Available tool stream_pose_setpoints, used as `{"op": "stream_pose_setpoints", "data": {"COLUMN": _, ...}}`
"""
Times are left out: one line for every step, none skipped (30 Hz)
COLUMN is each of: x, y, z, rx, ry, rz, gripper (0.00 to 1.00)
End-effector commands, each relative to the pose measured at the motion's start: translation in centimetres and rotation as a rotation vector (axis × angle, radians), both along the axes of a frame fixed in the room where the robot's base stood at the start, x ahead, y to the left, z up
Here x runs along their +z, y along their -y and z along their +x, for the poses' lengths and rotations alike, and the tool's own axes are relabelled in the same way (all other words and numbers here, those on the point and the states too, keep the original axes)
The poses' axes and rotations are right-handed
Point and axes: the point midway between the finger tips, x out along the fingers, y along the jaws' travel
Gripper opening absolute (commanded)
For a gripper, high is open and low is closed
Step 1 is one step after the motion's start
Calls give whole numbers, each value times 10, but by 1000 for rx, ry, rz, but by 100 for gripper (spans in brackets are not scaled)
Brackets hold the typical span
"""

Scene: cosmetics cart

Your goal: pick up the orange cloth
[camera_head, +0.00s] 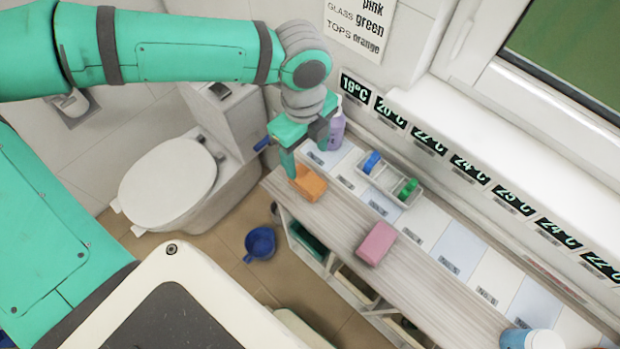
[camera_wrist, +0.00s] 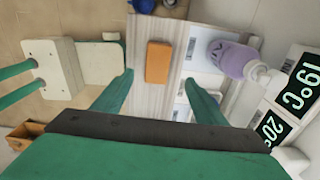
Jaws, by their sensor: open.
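The orange cloth (camera_head: 307,184) is a small folded block lying on the wooden top of the cart (camera_head: 340,220), near its left end. In the wrist view the orange cloth (camera_wrist: 159,62) lies ahead of my gripper, between the lines of the two fingers. My gripper (camera_head: 291,160) is over the cloth in the head view, and its finger partly hides it. In the wrist view my gripper (camera_wrist: 158,84) has its two green fingers spread wide with nothing between them. I cannot tell the exact height of the fingertips above the cloth.
A purple bottle (camera_head: 336,128) stands close to my gripper at the back. A pink cloth (camera_head: 377,243) lies further right on the cart. A white tray (camera_head: 407,199) holds a blue and a green item. A toilet (camera_head: 172,182) stands at the left, and a blue pot (camera_head: 260,243) is on the floor.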

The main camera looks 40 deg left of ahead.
Motion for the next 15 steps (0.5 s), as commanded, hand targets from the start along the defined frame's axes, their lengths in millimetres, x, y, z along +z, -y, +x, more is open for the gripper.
{"op": "stream_pose_setpoints", "data": {"x": 0, "y": -6, "z": -3, "rx": 11, "ry": -7, "rz": 15, "gripper": 66}}
{"op": "stream_pose_setpoints", "data": {"x": -2, "y": -7, "z": -4, "rx": 16, "ry": -9, "rz": 20, "gripper": 66}}
{"op": "stream_pose_setpoints", "data": {"x": -5, "y": -9, "z": -5, "rx": 20, "ry": -12, "rz": 23, "gripper": 66}}
{"op": "stream_pose_setpoints", "data": {"x": -9, "y": -9, "z": -5, "rx": 21, "ry": -13, "rz": 24, "gripper": 66}}
{"op": "stream_pose_setpoints", "data": {"x": -13, "y": -9, "z": -5, "rx": 21, "ry": -12, "rz": 24, "gripper": 66}}
{"op": "stream_pose_setpoints", "data": {"x": -19, "y": -9, "z": -5, "rx": 20, "ry": -13, "rz": 22, "gripper": 66}}
{"op": "stream_pose_setpoints", "data": {"x": -24, "y": -9, "z": -5, "rx": 19, "ry": -13, "rz": 22, "gripper": 66}}
{"op": "stream_pose_setpoints", "data": {"x": -28, "y": -8, "z": -5, "rx": 18, "ry": -12, "rz": 22, "gripper": 66}}
{"op": "stream_pose_setpoints", "data": {"x": -34, "y": -8, "z": -5, "rx": 19, "ry": -13, "rz": 21, "gripper": 66}}
{"op": "stream_pose_setpoints", "data": {"x": -39, "y": -8, "z": -5, "rx": 19, "ry": -12, "rz": 22, "gripper": 66}}
{"op": "stream_pose_setpoints", "data": {"x": -42, "y": -8, "z": -5, "rx": 19, "ry": -12, "rz": 22, "gripper": 66}}
{"op": "stream_pose_setpoints", "data": {"x": -46, "y": -8, "z": -5, "rx": 19, "ry": -12, "rz": 23, "gripper": 66}}
{"op": "stream_pose_setpoints", "data": {"x": -49, "y": -8, "z": -5, "rx": 18, "ry": -12, "rz": 23, "gripper": 66}}
{"op": "stream_pose_setpoints", "data": {"x": -51, "y": -8, "z": -5, "rx": 18, "ry": -12, "rz": 22, "gripper": 66}}
{"op": "stream_pose_setpoints", "data": {"x": -54, "y": -8, "z": -5, "rx": 18, "ry": -11, "rz": 22, "gripper": 66}}
